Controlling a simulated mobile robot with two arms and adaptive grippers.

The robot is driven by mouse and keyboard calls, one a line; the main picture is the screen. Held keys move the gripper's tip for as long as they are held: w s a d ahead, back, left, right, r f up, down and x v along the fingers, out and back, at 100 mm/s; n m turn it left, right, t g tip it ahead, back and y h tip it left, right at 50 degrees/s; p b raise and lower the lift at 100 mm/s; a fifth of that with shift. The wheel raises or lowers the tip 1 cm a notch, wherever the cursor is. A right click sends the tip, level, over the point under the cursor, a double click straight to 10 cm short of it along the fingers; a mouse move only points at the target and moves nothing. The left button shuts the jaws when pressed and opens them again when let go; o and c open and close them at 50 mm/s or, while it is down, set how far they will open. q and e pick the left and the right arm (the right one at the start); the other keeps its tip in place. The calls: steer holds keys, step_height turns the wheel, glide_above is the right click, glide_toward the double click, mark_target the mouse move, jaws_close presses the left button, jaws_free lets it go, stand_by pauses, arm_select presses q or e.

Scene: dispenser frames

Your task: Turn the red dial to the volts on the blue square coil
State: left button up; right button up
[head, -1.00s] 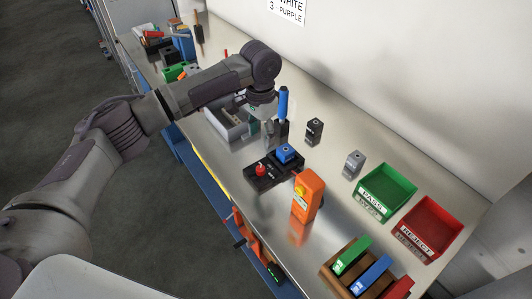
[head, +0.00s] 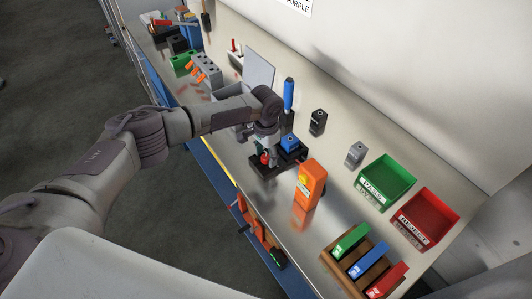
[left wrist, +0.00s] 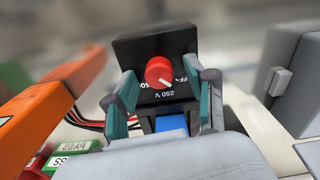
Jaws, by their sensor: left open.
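The red dial (left wrist: 159,72) sits on a black tester box (left wrist: 135,48) in the left wrist view. Its white mark points to the lower right. The printing beside it reads "250 V", with parts of "50" and "OFF" showing. The blue square coil (head: 290,143) sits on the tester's far right part in the head view. Its blue part (left wrist: 172,122) also shows low in the left wrist view, its markings unreadable. My left gripper (head: 264,153) is open above the dial, with one finger on either side. Contact with the dial cannot be told. My right gripper is out of view.
An orange meter (head: 310,185) stands close right of the tester. A blue-handled tool (head: 288,95) stands behind it. Black (head: 318,122) and grey (head: 356,153) blocks, a green tray (head: 388,178) and a red tray (head: 428,212) lie farther right.

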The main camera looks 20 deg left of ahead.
arm_select(q)
jaws_close()
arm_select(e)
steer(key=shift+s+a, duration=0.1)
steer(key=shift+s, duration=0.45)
arm_select(q)
steer(key=shift+m, duration=0.8)
steer(key=m, duration=0.3)
steer(key=shift+m, duration=2.1)
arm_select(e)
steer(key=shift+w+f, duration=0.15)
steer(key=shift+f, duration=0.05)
